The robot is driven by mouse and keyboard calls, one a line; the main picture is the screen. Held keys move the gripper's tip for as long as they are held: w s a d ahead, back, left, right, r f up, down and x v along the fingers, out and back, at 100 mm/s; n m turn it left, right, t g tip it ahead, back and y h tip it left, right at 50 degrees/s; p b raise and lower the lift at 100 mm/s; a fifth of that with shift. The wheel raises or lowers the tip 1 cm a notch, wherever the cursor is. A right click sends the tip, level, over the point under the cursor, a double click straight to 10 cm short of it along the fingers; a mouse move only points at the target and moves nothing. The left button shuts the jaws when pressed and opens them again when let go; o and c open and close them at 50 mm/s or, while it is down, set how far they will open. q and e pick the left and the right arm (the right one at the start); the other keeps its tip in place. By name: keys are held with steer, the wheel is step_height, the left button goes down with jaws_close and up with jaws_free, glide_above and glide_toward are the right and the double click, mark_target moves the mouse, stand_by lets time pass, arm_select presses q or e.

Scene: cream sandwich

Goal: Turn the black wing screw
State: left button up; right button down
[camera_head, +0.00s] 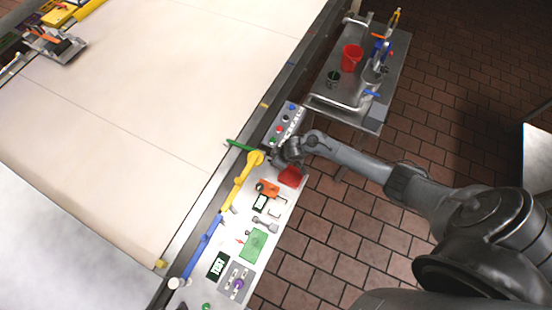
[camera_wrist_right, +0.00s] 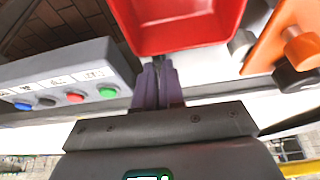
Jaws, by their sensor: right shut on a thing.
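My right gripper (camera_head: 283,157) is at the machine's side, between a button box and a red bin. In the right wrist view the gripper (camera_wrist_right: 158,70) has its two purple-grey fingers close together, shut on a small dark piece. This piece fits the black wing screw, but the fingers and the red bin's edge hide most of it, so its shape and angle cannot be told. My left gripper is in neither view.
The red bin (camera_wrist_right: 185,25) is right by the fingertips; it also shows in the head view (camera_head: 292,177). The button box (camera_wrist_right: 60,80) is to the left. An orange part (camera_wrist_right: 285,35) with black knobs is to the right. A green lever (camera_head: 238,145) and yellow handle (camera_head: 240,178) are close by.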

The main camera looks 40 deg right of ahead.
steer(key=c, duration=1.2)
jaws_free()
steer(key=shift+c, duration=0.2)
steer(key=p+v, duration=0.1)
steer(key=v, duration=0.8)
steer(key=shift+s+r, duration=0.1)
steer(key=shift+r, duration=0.3)
steer(key=shift+s+d+r+p, duration=0.1)
steer(key=shift+s+r+p, duration=0.2)
steer(key=shift+r, duration=0.2)
